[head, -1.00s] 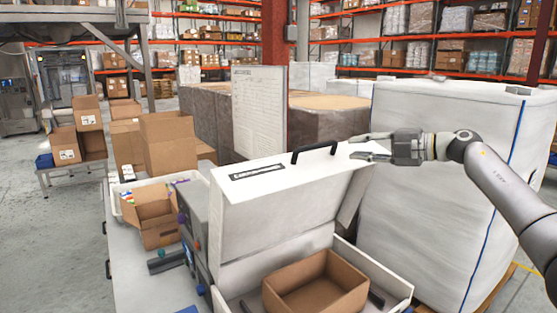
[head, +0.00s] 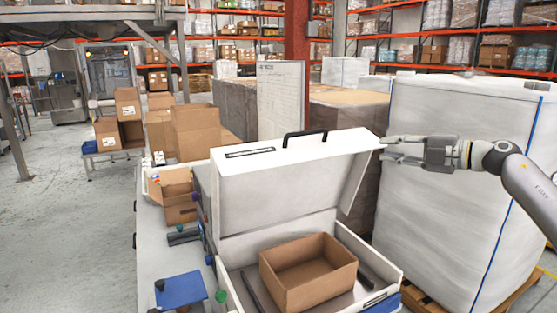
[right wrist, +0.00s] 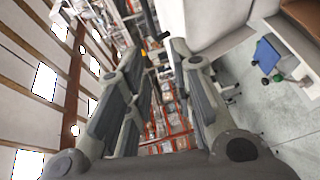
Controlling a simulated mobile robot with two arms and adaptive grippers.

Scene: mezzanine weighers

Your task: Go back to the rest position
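My right gripper (head: 402,151) is at the right of the head view, just right of the raised lid of a white case. Its fingers are apart with nothing between them. The right wrist view also shows the open, empty fingers (right wrist: 160,85). The white lid (head: 290,190) stands raised, with a black handle (head: 305,138) on its top edge. An open brown box (head: 310,275) sits inside the white case (head: 365,240). My left gripper is in neither view.
A tall white-wrapped pallet (head: 450,190) stands behind the right gripper. A white board (head: 280,100) rises behind the lid. Cardboard boxes (head: 195,130) stand at the left back. A blue pad (head: 180,290) lies on the bench at the front. The grey floor at left is clear.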

